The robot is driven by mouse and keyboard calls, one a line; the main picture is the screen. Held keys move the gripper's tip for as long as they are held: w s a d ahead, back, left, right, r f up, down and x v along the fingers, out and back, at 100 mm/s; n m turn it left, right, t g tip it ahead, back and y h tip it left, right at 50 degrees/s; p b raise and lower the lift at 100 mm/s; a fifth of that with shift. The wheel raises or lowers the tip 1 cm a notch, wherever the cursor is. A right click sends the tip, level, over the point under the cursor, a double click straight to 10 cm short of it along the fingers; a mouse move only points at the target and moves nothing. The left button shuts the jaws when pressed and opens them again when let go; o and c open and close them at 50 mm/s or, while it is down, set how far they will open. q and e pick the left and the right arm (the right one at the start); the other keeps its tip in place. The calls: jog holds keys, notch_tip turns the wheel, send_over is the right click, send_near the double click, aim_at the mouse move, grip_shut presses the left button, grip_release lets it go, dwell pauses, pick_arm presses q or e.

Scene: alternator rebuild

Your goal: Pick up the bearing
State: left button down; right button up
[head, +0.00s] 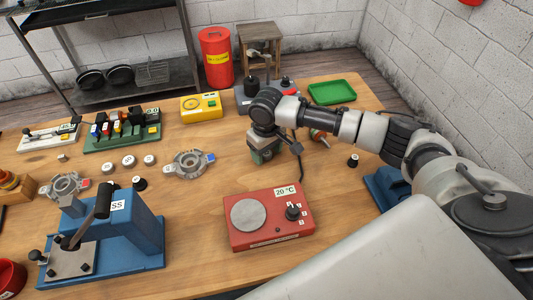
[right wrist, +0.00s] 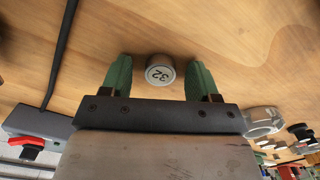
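A small round metal piece with a pale top marked 32, which looks like a bearing (right wrist: 160,70), shows in the right wrist view over the wooden table. My right gripper (right wrist: 159,72) is open, with one green finger on each side of it and a gap visible at both. In the head view my right gripper (head: 264,152) points down near the middle of the table, and I cannot make out the marked piece there. Three similar pale-topped pieces (head: 129,162) stand further left in the head view. My left gripper is not in view.
A red heater box marked 20 °C (head: 268,232) stands in front of the gripper. A metal housing (head: 190,164) lies to its left. A blue press (head: 135,235) stands front left, a yellow box (head: 201,107) behind, a green tray (head: 332,92) back right.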

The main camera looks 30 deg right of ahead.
jog(key=c, duration=0.9)
jog(key=shift+r, duration=0.1)
